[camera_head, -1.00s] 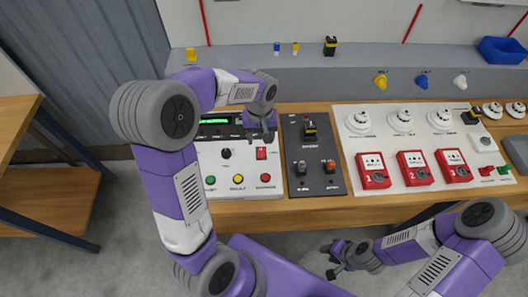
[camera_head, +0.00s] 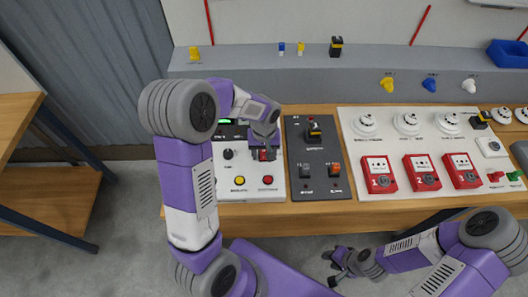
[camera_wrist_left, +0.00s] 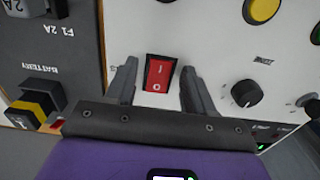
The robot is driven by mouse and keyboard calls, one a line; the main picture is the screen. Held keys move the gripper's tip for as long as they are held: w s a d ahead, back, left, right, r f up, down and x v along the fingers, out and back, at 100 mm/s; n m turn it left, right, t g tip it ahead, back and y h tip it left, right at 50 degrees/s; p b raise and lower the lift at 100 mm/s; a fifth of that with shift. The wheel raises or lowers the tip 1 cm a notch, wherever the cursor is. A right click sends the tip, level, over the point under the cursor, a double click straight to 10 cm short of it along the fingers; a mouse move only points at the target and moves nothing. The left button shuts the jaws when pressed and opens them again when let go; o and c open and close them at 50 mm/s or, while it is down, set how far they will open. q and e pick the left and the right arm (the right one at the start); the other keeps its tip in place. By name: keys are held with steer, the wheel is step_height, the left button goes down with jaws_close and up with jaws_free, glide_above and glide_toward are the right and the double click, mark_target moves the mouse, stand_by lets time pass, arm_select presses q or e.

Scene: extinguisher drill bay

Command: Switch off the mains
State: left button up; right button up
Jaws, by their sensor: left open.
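A red rocker switch (camera_wrist_left: 159,73) with I and O marks sits on the white control panel (camera_wrist_left: 220,40). In the left wrist view it lies between the two fingers of my left gripper (camera_wrist_left: 160,88), with a gap on each side. The gripper is open and holds nothing. In the head view my left gripper (camera_head: 265,154) is over the panel and hides most of the red switch. Whether a fingertip touches the panel, I cannot tell. My right gripper (camera_head: 333,268) is open and empty, low in front of the bench.
A dark fuse panel (camera_head: 319,190) with several fuse plugs lies right beside the white panel. Yellow (camera_head: 239,181) and red (camera_head: 267,180) buttons are near its front edge. Red call points (camera_head: 379,174) and white detectors (camera_head: 364,122) fill the board further right.

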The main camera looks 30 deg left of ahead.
arm_select(q)
jaws_close()
steer(key=g+p, duration=0.1)
steer(key=p, duration=0.1)
steer(key=h+p, duration=0.1)
steer(key=shift+w+a+r+g+p, duration=0.25)
steer(key=shift+r+g+p, duration=0.05)
steer(key=shift+g+p, duration=0.1)
steer(key=shift+w+f+g+h+p, duration=0.15)
steer(key=shift+g+h+p, duration=0.15)
steer(key=shift+g+p, duration=0.15)
jaws_free()
steer(key=v, duration=0.7)
steer(key=shift+r, duration=0.3)
